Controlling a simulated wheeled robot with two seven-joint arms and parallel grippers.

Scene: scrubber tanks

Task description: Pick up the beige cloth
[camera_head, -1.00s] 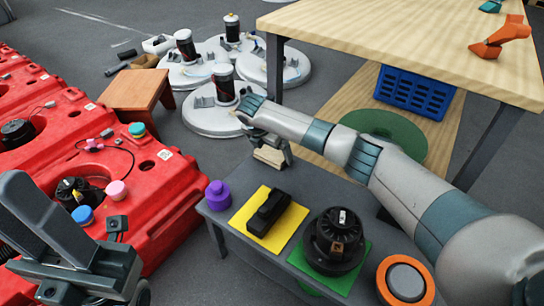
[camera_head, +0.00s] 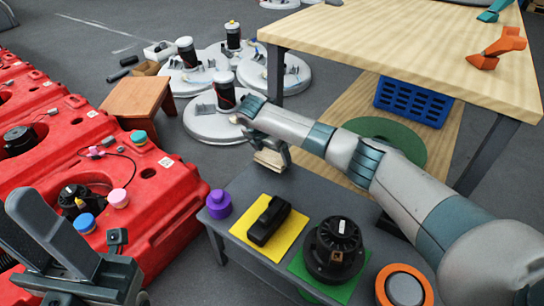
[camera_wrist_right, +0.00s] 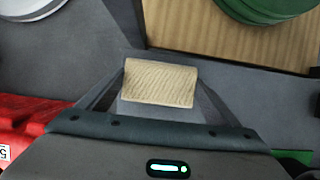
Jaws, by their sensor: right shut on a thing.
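The beige cloth (camera_wrist_right: 160,82) is a small ribbed, folded pad between the two fingers of my right gripper (camera_wrist_right: 158,100) in the right wrist view. The fingers close on its left and right sides. In the head view the cloth (camera_head: 269,160) shows below the gripper, near the far end of the grey table (camera_head: 300,190). I cannot tell for sure how far it is above the table.
On the grey table are a purple knob (camera_head: 218,204), a black part (camera_head: 269,221) on a yellow mat, a black motor (camera_head: 333,247) and an orange ring (camera_head: 404,288). Red tanks (camera_head: 160,200) stand left. A wooden table (camera_head: 400,50) stands behind my right arm.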

